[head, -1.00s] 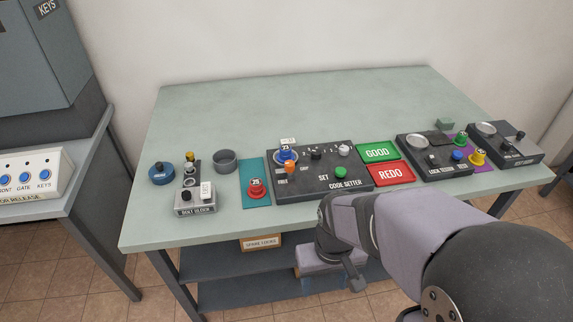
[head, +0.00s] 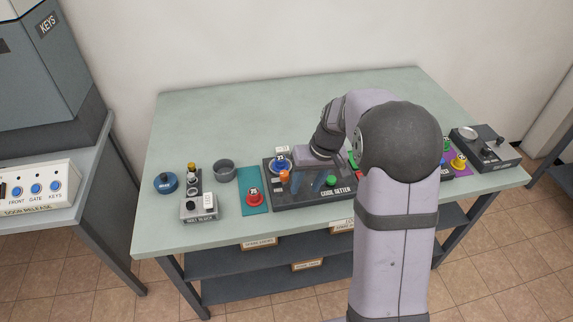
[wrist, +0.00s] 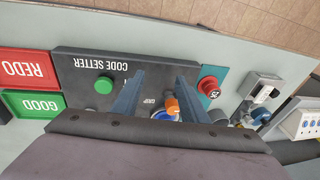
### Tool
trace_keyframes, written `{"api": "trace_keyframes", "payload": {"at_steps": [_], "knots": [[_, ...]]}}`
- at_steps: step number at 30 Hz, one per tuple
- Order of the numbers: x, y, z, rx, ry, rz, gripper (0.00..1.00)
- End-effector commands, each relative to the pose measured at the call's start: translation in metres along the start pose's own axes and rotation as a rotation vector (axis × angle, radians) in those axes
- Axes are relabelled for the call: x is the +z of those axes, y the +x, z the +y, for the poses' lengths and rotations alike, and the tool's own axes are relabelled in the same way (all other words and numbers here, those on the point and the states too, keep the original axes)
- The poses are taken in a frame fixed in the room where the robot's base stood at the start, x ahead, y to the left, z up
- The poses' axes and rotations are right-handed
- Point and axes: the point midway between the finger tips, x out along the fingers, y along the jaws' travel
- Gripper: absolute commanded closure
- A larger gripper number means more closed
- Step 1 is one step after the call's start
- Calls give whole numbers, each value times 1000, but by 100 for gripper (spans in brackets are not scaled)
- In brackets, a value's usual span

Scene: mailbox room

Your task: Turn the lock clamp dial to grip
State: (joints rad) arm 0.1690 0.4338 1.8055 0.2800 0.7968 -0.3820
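The orange clamp dial (head: 284,176) sits on the left part of the dark code setter (head: 345,193), in front of a blue round lock (head: 279,166) with a tag. In the wrist view the orange dial (wrist: 172,105) shows close to the right finger, with the GRIP label left of it. The blue lock (wrist: 163,115) is partly hidden by my gripper. My gripper (wrist: 160,78) is open and empty, its two fingers pointing down over the code setter. In the head view it (head: 308,180) is just right of the dial. I cannot tell its exact height or the dial's setting.
A green button (wrist: 103,85) is left of the fingers in the wrist view. A red lock (wrist: 209,86) on a teal mat is right of them. A bolt block (head: 198,207) and a grey cup (head: 224,171) stand further left. The table's back is clear.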

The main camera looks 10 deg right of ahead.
Motion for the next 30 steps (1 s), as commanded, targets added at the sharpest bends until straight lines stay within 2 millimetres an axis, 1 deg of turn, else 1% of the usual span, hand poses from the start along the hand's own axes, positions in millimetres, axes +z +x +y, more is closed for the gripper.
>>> {"api": "trace_keyframes", "payload": {"at_steps": [1,3,4,6,12,15,23,26,30], "knots": [[-30,-16,-6,-15,-95,66,60],[-53,-34,-14,-31,-229,122,60],[-59,-38,-17,-36,-284,138,60],[-65,-44,-22,-47,-403,157,60],[-61,-44,-28,-55,-656,156,60],[-60,-44,-29,-50,-724,156,60],[-60,-42,-29,-47,-762,156,60],[-60,-36,-29,-49,-761,154,60],[-61,-22,-31,-50,-761,152,60]]}}
